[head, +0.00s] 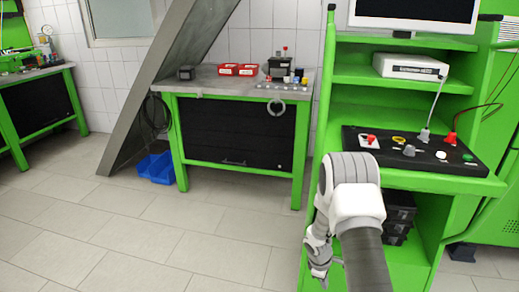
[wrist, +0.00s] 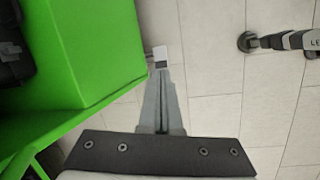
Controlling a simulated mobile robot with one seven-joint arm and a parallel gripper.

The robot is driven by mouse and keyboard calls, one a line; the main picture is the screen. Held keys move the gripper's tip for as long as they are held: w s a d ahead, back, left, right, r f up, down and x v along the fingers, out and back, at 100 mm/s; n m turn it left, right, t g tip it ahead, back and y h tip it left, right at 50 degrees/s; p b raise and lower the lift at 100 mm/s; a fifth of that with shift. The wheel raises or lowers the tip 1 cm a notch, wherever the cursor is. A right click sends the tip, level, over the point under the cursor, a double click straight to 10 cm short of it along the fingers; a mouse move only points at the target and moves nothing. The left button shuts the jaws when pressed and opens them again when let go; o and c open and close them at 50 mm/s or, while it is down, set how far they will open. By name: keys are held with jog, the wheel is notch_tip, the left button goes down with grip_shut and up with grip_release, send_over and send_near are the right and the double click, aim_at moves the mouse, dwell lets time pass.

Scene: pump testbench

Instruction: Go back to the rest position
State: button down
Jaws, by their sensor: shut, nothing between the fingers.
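My gripper (head: 319,268) hangs at the end of my bent arm in the head view, low in front of the green testbench rack (head: 318,110). In the wrist view my gripper (wrist: 160,60) points out over the tiled floor, with its fingers together and nothing between them. The green side of a cabinet (wrist: 95,55) is close beside it on the left in that view. My arm hides part of the rack's lower front in the head view.
A black panel (head: 420,160) with knobs and plugs sits on the rack's shelf, right of my arm. A green workbench (head: 235,130) with red bins stands behind. A blue crate (head: 156,168) lies on the floor. The tiled floor at left is clear.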

jog(key=s+a+r+m+t, duration=0.1)
jog(key=r+m, duration=0.1)
jog(key=r, duration=0.8)
jog(key=s+a+r+m, duration=0.1)
jog(key=s+r+m, duration=0.1)
jog(key=r, duration=0.8)
jog(key=s+a+r+m+t, duration=0.1)
jog(key=r+m, duration=0.1)
jog(key=r, duration=0.8)
jog(key=s+a+r+m+t+y, duration=0.1)
jog(key=s+a+r+m+t, duration=0.2)
jog(key=s+r, duration=0.6)
jog(key=s+a+r+m+y, duration=0.2)
jog(key=s+a+r, duration=0.25)
jog(key=s, duration=0.85)
notch_tip(320, 180, up, 18)
jog(key=p, duration=1.7)
jog(key=shift+m, duration=0.3)
jog(key=shift+d, duration=0.25)
